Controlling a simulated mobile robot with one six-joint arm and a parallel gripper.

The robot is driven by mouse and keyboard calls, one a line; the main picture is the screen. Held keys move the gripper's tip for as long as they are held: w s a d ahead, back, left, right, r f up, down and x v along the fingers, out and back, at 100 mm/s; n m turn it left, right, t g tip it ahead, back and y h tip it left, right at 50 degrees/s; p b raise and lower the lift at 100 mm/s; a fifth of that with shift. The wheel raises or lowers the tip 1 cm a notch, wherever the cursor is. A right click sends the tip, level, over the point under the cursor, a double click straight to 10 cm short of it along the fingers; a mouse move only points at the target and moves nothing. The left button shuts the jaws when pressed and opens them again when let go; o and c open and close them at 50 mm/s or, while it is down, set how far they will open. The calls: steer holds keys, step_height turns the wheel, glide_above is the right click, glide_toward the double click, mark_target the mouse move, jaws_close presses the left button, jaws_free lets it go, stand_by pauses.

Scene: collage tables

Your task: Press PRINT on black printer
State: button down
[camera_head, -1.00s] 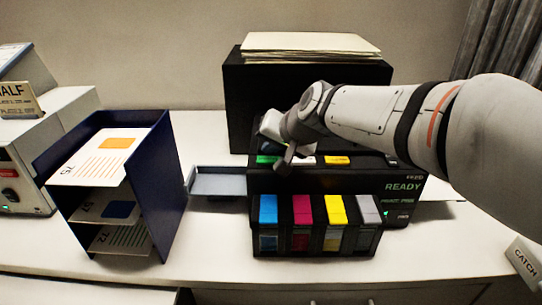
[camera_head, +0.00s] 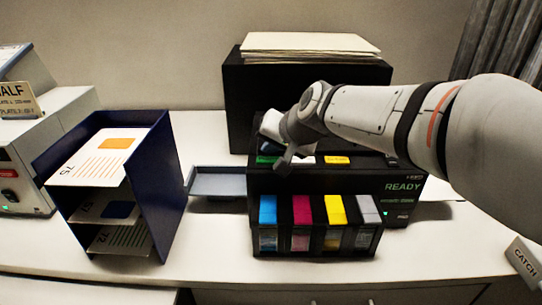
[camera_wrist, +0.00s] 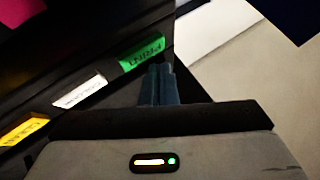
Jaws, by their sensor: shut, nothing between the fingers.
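The black printer (camera_head: 312,183) stands in the middle of the white counter, with a lit READY sign on its right front. On its top are a green button (camera_head: 266,160), a white button (camera_head: 305,160) and a yellow button (camera_head: 337,160). In the wrist view the green PRINT button (camera_wrist: 143,53) is seen upside down, with the white (camera_wrist: 80,92) and yellow (camera_wrist: 22,129) ones to its left. My gripper (camera_head: 284,165) is shut and empty; its fingertips (camera_wrist: 159,72) show right beside the green button's edge. I cannot tell whether they touch it.
Coloured ink cartridges (camera_head: 300,212) sit at the printer's front, and a grey tray (camera_head: 217,182) sticks out on its left. A dark blue paper rack (camera_head: 160,195) stands further left. A paper stack (camera_head: 310,45) lies on the black box behind.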

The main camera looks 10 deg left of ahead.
steer(key=shift+f, duration=0.2)
steer(key=shift+f+b, duration=0.3)
steer(key=shift+b, duration=0.3)
